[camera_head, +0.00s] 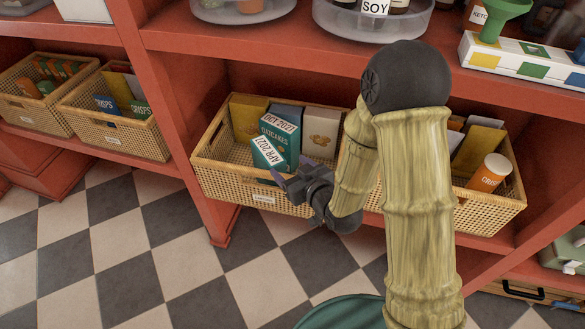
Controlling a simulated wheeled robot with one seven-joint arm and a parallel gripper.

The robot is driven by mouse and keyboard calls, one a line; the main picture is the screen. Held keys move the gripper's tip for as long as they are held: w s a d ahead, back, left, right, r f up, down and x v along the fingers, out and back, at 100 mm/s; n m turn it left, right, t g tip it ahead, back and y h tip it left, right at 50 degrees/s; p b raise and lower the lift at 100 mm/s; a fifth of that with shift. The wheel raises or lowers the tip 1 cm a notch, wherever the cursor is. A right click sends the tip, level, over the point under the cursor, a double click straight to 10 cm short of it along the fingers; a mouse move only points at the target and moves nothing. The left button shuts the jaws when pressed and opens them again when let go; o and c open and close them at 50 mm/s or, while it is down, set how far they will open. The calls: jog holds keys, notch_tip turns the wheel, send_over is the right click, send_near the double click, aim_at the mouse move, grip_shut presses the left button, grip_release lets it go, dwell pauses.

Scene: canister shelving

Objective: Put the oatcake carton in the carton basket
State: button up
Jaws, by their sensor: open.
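A teal oatcake carton (279,131), lettered "OATCAKES" with a white "OCT 2027" label, is in the middle wicker basket (225,187). A second teal face with a tilted white "APR 2027" label (268,153) shows just in front, low by the basket's front rim; I cannot tell if it is a separate carton. The basket also holds a yellow carton (249,118), a grey-blue one and a white one (321,130). My gripper (288,179) is open at the basket's front rim, just below and right of the "APR 2027" face. Its fingers partly hide the rim; contact is unclear.
My arm covers the middle basket's right end and part of the right basket (493,209), which holds an orange crisps tube (490,173). Two more baskets stand at left (117,137). The red upper shelf (240,38) overhangs, bearing clear trays. The checkered floor is clear at left.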

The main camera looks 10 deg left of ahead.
dwell(0.5)
jog(key=d+h, duration=0.1)
jog(key=d, duration=0.1)
jog(key=w+d+m+h, duration=0.1)
jog(key=d, duration=0.2)
jog(key=d+h, duration=0.2)
jog(key=d, duration=0.1)
jog(key=shift+w+r+m+g, duration=0.1)
jog(key=shift+w+m+g, duration=0.2)
jog(key=shift+m+g, duration=0.1)
jog(key=s+d+r+m+g+h, duration=0.2)
jog(key=s+d, duration=0.4)
jog(key=d, duration=0.3)
jog(key=s+d+r+m+g+h, duration=0.2)
jog(key=s+d+m+g+h, duration=0.2)
jog(key=s+d, duration=0.3)
jog(key=shift+s+d+m+g, duration=0.2)
jog(key=shift+d+m+g, duration=0.3)
jog(key=shift+d, duration=0.45)
